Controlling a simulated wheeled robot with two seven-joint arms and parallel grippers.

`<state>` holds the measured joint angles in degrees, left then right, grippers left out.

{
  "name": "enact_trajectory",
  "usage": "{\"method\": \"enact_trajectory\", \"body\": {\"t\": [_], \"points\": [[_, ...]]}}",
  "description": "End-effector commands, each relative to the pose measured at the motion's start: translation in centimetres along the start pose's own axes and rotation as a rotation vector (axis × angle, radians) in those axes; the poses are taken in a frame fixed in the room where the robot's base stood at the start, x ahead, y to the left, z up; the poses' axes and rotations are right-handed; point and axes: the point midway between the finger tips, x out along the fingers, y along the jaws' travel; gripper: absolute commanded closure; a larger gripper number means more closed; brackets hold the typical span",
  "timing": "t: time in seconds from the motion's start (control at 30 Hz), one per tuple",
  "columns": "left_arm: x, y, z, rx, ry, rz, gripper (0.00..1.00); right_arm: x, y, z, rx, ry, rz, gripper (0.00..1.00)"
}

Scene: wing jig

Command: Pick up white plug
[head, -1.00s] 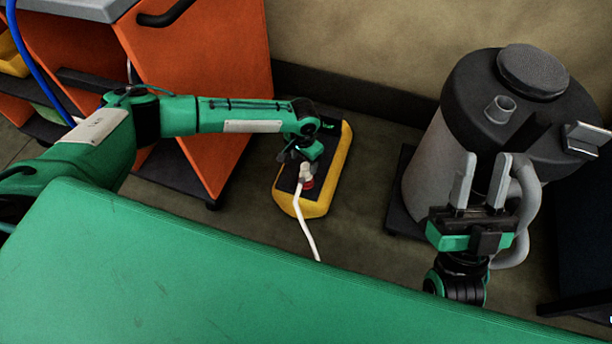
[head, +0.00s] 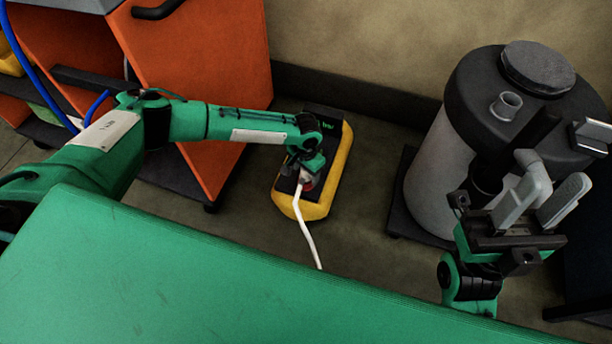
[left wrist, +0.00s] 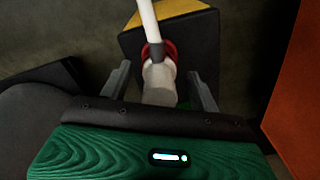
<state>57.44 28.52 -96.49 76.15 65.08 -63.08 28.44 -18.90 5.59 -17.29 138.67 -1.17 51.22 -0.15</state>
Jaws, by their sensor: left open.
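The white plug (left wrist: 159,82) sits in a red socket (left wrist: 160,50) on a yellow and black box (head: 316,204), with a white cable (head: 308,236) running from it. In the head view, the plug (head: 304,178) is partly covered by my left gripper (head: 297,178). In the left wrist view, my left gripper (left wrist: 161,88) is open, with one finger on each side of the plug and gaps showing. My right gripper (head: 538,203) is open and empty, in front of the grey and black vacuum tank.
The vacuum tank (head: 428,185) stands at the right on a dark base. An orange cabinet (head: 205,70) is at the left, close to my left arm. A green surface (head: 170,275) fills the foreground. Floor is clear between box and tank.

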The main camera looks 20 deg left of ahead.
Motion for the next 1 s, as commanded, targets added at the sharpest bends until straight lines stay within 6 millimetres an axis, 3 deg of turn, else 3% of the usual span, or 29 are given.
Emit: {"method": "enact_trajectory", "body": {"t": [0.07,0.3,0.67,0.9,1.0], "points": [[-0.1,0.0,0.0,0.0,0.0,0.0,0.38,0.0,0.0,0.0,0.0,-0.001,0.0,0.64],[-0.1,0.0,0.0,0.0,0.0,0.0,0.85,0.0,0.0,0.0,0.001,-0.002,0.0,0.64],[-0.5,0.0,0.0,0.0,0.001,0.001,0.85,0.2,0.0,0.1,0.001,-0.006,0.001,0.64],[-3.4,0.0,-0.1,0.0,0.003,0.002,0.85,0.6,0.0,1.0,0.007,-0.079,0.009,0.64],[-4.3,0.0,-0.1,-0.001,0.002,0.002,0.85,-1.0,-0.2,2.8,0.021,-0.215,0.021,0.64]]}}
